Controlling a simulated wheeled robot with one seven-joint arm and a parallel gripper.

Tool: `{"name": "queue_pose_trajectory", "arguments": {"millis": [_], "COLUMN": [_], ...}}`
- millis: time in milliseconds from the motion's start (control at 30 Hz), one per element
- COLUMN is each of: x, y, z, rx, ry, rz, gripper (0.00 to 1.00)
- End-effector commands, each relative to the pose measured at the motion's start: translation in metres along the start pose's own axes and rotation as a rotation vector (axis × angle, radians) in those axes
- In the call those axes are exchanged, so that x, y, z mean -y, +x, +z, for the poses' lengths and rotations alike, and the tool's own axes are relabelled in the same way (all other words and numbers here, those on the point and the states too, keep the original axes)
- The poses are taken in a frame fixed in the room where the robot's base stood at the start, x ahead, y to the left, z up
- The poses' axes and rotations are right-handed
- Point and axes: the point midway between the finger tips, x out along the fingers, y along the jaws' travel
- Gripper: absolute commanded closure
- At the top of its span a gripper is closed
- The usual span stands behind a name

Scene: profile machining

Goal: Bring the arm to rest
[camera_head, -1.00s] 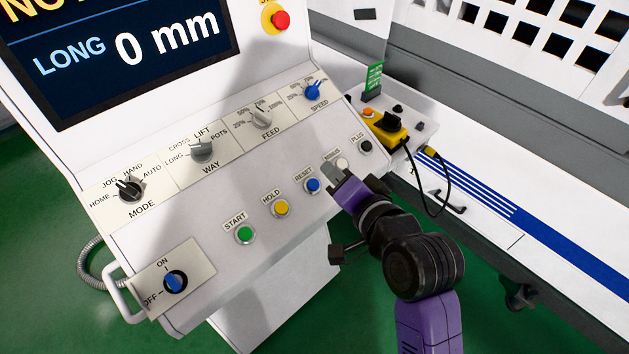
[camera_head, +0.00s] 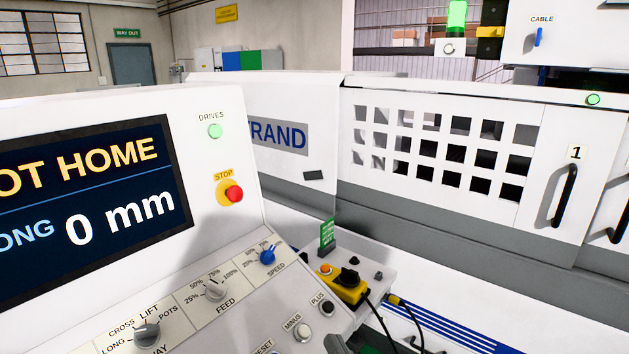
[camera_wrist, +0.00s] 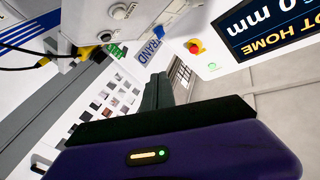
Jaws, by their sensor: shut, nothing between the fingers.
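My gripper shows in the wrist view (camera_wrist: 160,90) as a purple body with dark fingers closed together, empty. In the head view only a small grey part of my gripper (camera_head: 338,344) shows at the bottom edge, beside the lower right of the control panel (camera_head: 235,325). The rest of my arm is out of the head view. The fingers appear clear of the panel in the wrist view, though the exact gap cannot be told.
The screen (camera_head: 85,210) reads "OT HOME" and "0 mm", cut off at left. The red stop button (camera_head: 234,194), speed knob (camera_head: 267,256), minus button (camera_head: 303,332) and yellow pendant (camera_head: 345,288) with cables are near. A white machine with a door handle (camera_head: 564,195) stands behind.

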Motion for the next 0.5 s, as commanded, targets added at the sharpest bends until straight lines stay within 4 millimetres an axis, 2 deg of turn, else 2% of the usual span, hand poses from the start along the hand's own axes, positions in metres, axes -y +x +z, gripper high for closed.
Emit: {"name": "queue_pose_trajectory", "arguments": {"millis": [33, 200, 500], "x": [-0.013, -0.043, -0.074], "y": [-0.018, -0.081, -0.196], "z": [0.007, 0.02, 0.041], "rx": [-0.015, -0.073, -0.093], "ry": [-0.037, -0.182, -0.393], "rz": [0.018, 0.076, 0.185], "gripper": [1.0, 1.0, 1.0]}}
